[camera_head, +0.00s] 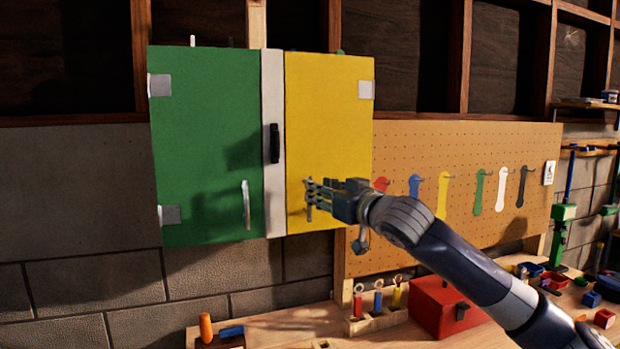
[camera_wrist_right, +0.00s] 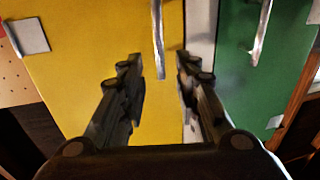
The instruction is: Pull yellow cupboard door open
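The yellow cupboard door (camera_head: 330,120) is shut, beside the green door (camera_head: 205,130) with a grey strip (camera_head: 274,190) between them. The yellow door's slim metal handle (camera_head: 308,208) is upright near its lower left corner, partly hidden by my right gripper (camera_head: 314,194). In the right wrist view the handle (camera_wrist_right: 158,40) appears in line with the gap between the two spread fingers of my right gripper (camera_wrist_right: 155,65), against the yellow door (camera_wrist_right: 90,60). The fingers are not closed on it; I cannot tell whether they touch it. My left gripper is not in view.
A black latch (camera_head: 274,143) is on the grey strip, and the green door has its own handle (camera_head: 246,205). A pegboard (camera_head: 450,150) with coloured wrenches hangs to the right. A red box (camera_head: 440,305) and small tools stand on the bench below.

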